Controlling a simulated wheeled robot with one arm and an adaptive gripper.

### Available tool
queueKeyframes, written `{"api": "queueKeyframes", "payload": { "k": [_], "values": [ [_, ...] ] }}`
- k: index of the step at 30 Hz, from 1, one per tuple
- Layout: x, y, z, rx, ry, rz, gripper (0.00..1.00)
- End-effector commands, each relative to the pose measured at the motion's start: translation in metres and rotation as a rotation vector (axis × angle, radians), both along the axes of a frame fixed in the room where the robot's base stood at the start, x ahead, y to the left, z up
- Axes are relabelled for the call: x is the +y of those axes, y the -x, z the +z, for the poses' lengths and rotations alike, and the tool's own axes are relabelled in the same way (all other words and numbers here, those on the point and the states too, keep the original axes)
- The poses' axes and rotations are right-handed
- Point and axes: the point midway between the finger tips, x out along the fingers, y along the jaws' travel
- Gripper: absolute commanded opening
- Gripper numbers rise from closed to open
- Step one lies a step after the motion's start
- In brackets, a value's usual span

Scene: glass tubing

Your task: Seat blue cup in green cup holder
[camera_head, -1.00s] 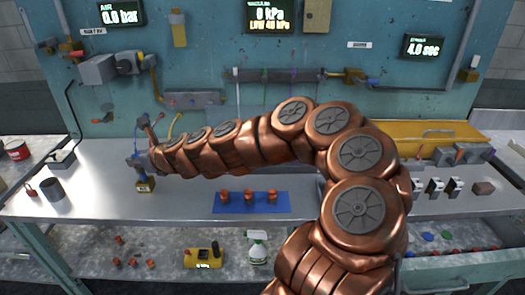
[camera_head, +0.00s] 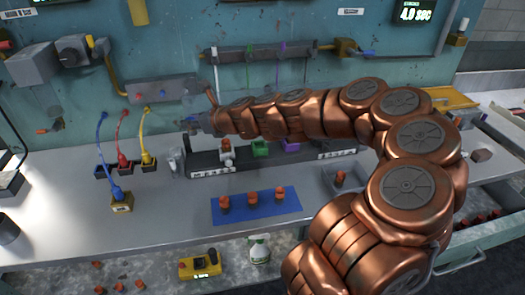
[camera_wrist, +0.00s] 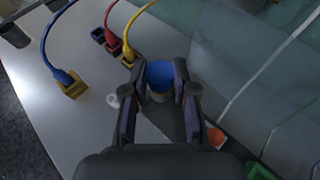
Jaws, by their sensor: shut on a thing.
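The blue cup (camera_wrist: 158,73) sits between the fingertips of my gripper (camera_wrist: 160,88) in the wrist view, and the fingers are shut on it. Part of the cup is hidden by the fingers. In the head view my gripper (camera_head: 193,122) is above the left part of a dark rack, and the cup is hard to make out there. The green cup holder (camera_head: 260,148) is on that rack, to the right of my gripper. A green edge of it also shows at the lower right of the wrist view (camera_wrist: 260,171).
The dark rack (camera_head: 205,168) also carries a white and a purple holder (camera_head: 291,145). Blue, red and yellow cables (camera_head: 147,130) end in blocks at the left. A blue mat (camera_head: 228,212) with several orange-brown pieces lies in front. Bare table lies between.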

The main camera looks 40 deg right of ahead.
Motion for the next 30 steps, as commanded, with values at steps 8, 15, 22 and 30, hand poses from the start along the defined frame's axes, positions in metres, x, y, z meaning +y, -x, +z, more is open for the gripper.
{"api": "queueKeyframes", "payload": {
  "k": [8,15,22,30],
  "values": [
    [-0.077,0.043,-0.041,0.002,0.0,0.095,0.03],
    [-0.124,0.093,-0.056,0.003,0.002,0.193,0.03],
    [-0.157,0.15,-0.063,0.004,0.001,0.291,0.03],
    [-0.178,0.203,-0.061,0.003,0.001,0.376,0.03]
  ]
}}
